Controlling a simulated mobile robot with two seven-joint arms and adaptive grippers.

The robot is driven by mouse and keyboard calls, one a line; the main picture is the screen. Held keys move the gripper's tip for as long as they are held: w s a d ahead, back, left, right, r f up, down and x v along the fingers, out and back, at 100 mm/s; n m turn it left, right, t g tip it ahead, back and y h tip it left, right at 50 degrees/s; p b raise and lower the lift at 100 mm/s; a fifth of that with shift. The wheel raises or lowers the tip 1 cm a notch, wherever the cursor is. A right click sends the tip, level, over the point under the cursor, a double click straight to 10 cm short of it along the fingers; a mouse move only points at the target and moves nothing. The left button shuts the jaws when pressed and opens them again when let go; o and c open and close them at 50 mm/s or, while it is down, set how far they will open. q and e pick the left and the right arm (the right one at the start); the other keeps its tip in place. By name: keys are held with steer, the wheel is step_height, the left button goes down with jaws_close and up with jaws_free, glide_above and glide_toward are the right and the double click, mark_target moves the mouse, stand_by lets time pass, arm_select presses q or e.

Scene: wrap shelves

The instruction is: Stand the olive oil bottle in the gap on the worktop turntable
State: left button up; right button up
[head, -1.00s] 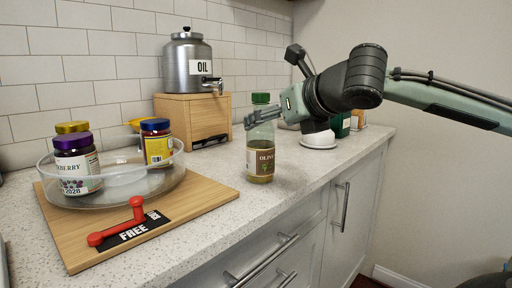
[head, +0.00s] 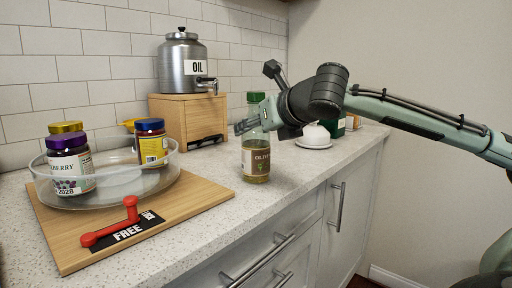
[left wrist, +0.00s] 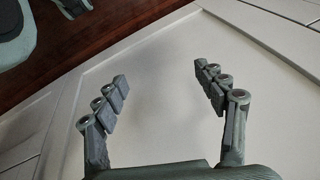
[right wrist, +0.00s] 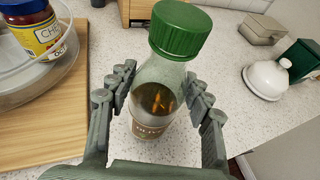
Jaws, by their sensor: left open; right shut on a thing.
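The olive oil bottle (head: 256,158) stands upright at the worktop's front part, right of the wooden board. It has a green cap and some oil low inside. My right gripper (head: 250,119) is shut around its upper body; in the right wrist view the fingers flank the bottle (right wrist: 158,100). Whether its base touches the worktop is hard to tell. The clear turntable (head: 112,195) sits on the board with a purple-lidded jar (head: 70,170), a yellow-lidded jar (head: 66,127) and a blue-lidded jar (head: 151,145); bare floor shows between them. My left gripper (left wrist: 160,88) is open and empty, before a cabinet front.
A red lever (head: 110,225) with a FREE label is on the board's front. A steel oil dispenser (head: 187,65) stands on a wooden box (head: 188,118) behind. A white domed dish (head: 313,136) is to the right. Worktop between board and bottle is clear.

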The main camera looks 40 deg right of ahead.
steer(key=c, duration=0.7)
jaws_close()
steer(key=shift+r, duration=0.15)
